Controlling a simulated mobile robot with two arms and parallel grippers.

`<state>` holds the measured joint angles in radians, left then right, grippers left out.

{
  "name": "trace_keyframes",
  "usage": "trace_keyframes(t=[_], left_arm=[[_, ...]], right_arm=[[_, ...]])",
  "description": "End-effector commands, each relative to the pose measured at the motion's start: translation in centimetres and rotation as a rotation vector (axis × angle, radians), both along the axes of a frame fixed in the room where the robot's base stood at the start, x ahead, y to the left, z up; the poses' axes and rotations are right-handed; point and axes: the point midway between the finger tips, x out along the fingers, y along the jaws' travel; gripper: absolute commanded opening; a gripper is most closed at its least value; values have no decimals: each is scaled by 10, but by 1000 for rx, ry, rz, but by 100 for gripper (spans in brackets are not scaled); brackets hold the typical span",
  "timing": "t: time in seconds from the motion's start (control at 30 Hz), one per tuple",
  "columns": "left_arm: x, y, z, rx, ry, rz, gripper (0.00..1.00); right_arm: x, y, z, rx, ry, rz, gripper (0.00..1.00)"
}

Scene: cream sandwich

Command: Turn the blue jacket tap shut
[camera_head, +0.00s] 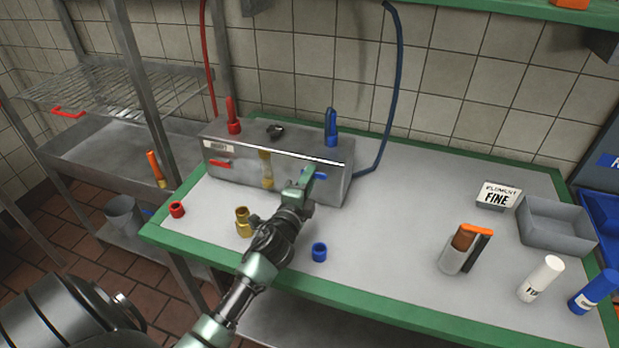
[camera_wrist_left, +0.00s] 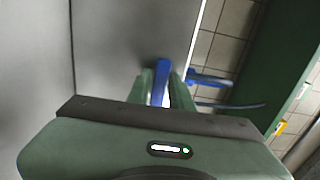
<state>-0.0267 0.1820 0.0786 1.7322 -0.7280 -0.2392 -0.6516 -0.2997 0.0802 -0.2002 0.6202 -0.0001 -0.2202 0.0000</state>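The blue jacket tap, a small blue lever (camera_head: 318,176), lies roughly level on the front face of a grey metal box (camera_head: 335,187), near its right end. My left gripper (camera_head: 304,183) is at this lever, in front of the box, and covers its left part. In the left wrist view the blue lever (camera_wrist_left: 159,88) sits between the two green fingers (camera_wrist_left: 162,94), which look closed against its sides. My right gripper is not in view.
Upright blue (camera_head: 331,130) and red (camera_head: 233,120) fittings stand on the box. A red lever (camera_head: 220,163) is on its front left. A brass fitting (camera_head: 243,222) and blue cap (camera_head: 319,252) lie near my left arm.

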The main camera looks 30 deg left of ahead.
Motion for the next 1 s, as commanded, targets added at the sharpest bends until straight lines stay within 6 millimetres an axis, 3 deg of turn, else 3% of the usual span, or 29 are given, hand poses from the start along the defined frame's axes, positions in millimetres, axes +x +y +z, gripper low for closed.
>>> trace_keyframes(t=[0.4,0.8,1.0], left_arm=[[-3,-1,-1,4,1,-1,38],[-63,-15,-2,3,2,0,38],[-76,-18,-1,3,2,1,38]], right_arm=[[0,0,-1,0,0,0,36],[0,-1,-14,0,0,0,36],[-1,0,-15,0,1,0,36]])
